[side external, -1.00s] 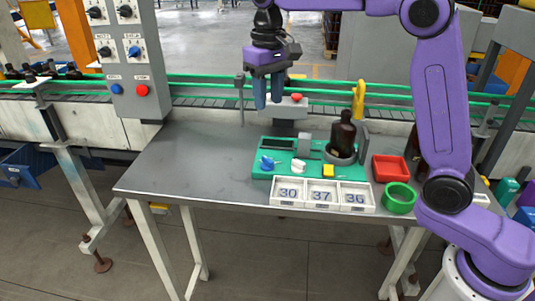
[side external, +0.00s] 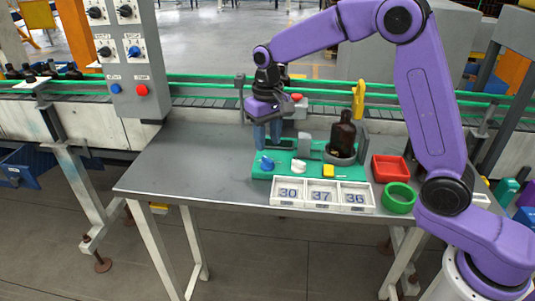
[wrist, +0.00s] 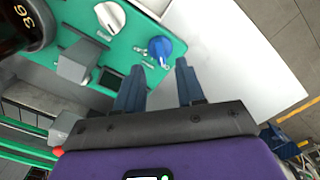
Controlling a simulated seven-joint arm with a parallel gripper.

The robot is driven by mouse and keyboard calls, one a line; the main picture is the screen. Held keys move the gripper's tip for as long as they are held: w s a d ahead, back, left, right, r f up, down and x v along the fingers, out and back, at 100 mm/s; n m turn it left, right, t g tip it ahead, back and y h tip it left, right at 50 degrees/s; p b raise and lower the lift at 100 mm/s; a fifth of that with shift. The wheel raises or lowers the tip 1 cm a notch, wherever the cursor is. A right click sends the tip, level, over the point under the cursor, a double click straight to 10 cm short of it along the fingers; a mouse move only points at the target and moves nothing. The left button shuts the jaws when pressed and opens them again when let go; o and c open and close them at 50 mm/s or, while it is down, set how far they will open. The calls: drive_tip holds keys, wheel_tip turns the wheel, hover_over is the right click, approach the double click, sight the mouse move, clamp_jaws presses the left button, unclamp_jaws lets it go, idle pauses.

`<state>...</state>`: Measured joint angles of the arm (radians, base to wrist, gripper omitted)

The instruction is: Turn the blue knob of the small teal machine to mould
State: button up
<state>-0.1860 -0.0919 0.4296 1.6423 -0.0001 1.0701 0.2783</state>
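The small teal machine (side external: 308,170) sits on the grey table. Its blue knob (side external: 266,162) is at its left end, and the knob also shows in the wrist view (wrist: 160,47) just beyond my fingertips. A white knob (side external: 299,166) is to its right; it also shows in the wrist view (wrist: 109,16). My gripper (side external: 268,146) points down just above and behind the blue knob. In the wrist view its two fingers (wrist: 160,75) are apart with nothing between them. I cannot read the label marks around the blue knob.
A brown bottle (side external: 342,135) stands in a round holder on the machine. White trays numbered 30, 37 and 36 (side external: 320,195) are in front. A red bin (side external: 390,167) and a green ring (side external: 399,197) are to the right. The table's left part (side external: 190,165) is clear.

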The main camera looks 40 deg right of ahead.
sight(267, 159)
drive_tip(key=shift+f, duration=2.7)
drive_tip(key=shift+c, duration=0.3)
clamp_jaws()
